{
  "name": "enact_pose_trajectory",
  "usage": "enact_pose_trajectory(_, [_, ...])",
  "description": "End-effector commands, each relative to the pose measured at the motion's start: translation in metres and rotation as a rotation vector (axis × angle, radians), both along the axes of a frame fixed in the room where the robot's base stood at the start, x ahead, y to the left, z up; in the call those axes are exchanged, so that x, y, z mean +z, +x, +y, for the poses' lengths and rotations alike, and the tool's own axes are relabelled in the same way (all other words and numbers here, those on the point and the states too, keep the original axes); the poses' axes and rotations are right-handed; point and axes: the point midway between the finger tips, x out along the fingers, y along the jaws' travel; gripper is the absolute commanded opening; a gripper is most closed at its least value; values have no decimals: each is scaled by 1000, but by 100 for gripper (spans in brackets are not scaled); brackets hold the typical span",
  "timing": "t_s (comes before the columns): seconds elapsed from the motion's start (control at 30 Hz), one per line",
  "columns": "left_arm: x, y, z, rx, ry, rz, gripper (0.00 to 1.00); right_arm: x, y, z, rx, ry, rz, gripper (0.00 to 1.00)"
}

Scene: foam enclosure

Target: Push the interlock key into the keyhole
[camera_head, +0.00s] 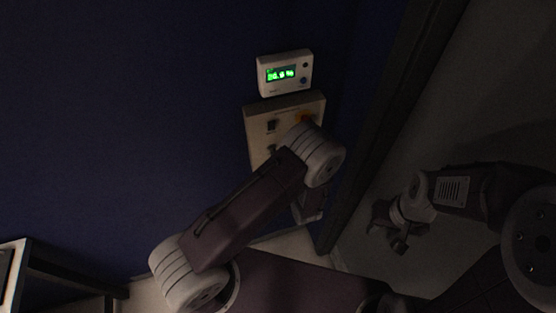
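A pale control panel (257,119) is mounted on the dark blue wall. No interlock key or keyhole can be made out. My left gripper is mostly or wholly hidden behind its own arm, so its state is unclear. My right gripper (391,236) hangs at the right, in dim light, well apart from the panel. Its finger opening is too dark to judge, and I see nothing held in it.
A white display box (285,73) with green lit digits is mounted just above the panel. A dark vertical frame edge (385,105) runs right of the panel. A dark-framed table or rack (62,262) stands at lower left. The blue wall left of the panel is clear.

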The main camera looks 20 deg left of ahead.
Motion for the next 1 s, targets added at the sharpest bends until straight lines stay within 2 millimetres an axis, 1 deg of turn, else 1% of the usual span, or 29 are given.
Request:
enact_pose_trajectory(0.47, [0, 10, 7, 1, 0, 0, 0, -3, 0, 0, 0, 0, 0, 36])
enact_pose_trajectory(0.5, [0, 10, 7, 0, 0, 0, 16, -3, 0, 0, 0, 0, 0, 36])
enact_pose_trajectory(0.57, [0, 10, 7, 0, 0, 0, 33, -3, 0, 0, 0, 0, 0, 36])
enact_pose_trajectory(0.87, [0, 9, 6, 0, 0, 0, 33, -3, 0, 0, 0, 0, 0, 36])
enact_pose_trajectory(0.97, [1, 4, 1, -3, 0, -1, 33, -8, 0, 0, 0, 0, 0, 36])
enact_pose_trajectory(1.0, [1, -1, -2, -4, -1, -1, 33, -11, 0, 0, 0, 0, 0, 36])
